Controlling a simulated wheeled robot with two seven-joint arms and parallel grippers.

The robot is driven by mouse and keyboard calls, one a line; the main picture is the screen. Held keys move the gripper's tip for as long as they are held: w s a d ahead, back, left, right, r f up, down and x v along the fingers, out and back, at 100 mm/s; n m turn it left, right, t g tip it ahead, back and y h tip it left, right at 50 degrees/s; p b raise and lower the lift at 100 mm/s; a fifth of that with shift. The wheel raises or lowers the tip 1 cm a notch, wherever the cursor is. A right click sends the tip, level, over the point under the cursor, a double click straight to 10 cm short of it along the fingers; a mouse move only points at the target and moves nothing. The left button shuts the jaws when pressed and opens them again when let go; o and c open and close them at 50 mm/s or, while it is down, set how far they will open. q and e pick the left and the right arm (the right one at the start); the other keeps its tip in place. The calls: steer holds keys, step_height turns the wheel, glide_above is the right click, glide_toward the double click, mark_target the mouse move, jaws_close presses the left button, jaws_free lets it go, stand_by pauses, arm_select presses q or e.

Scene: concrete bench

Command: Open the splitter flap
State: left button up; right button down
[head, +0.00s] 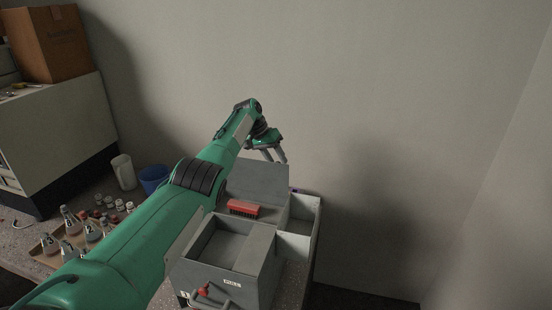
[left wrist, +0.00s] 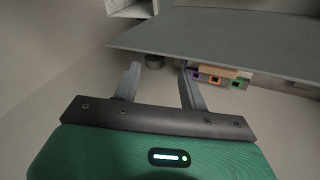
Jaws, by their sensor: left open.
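The grey splitter box (head: 262,262) stands on the bench, with an open bin in its top and a lever with a red knob (head: 203,291) at its front. A flat grey panel (head: 268,180), which looks like the flap, stands upright at the back of the box. In the left wrist view a broad grey panel (left wrist: 230,38) fills the upper right, ahead of the fingers. My left gripper (head: 274,157) is open and empty, beside the panel's top edge in the head view. I cannot tell whether it touches. My right gripper is not in view.
A blue cup (head: 153,179), a white jug (head: 123,172) and several flasks (head: 69,218) stand at left. Small coloured sockets (left wrist: 215,80) sit below the panel. The wall is close behind.

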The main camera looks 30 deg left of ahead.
arm_select(q)
steer(key=b+v, duration=0.4)
steer(key=v, duration=0.9)
steer(key=shift+r, duration=0.35)
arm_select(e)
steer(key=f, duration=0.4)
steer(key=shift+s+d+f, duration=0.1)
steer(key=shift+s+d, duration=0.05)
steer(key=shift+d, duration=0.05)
arm_select(q)
steer(key=shift+s+a+f, duration=0.1)
steer(key=shift+s, duration=0.05)
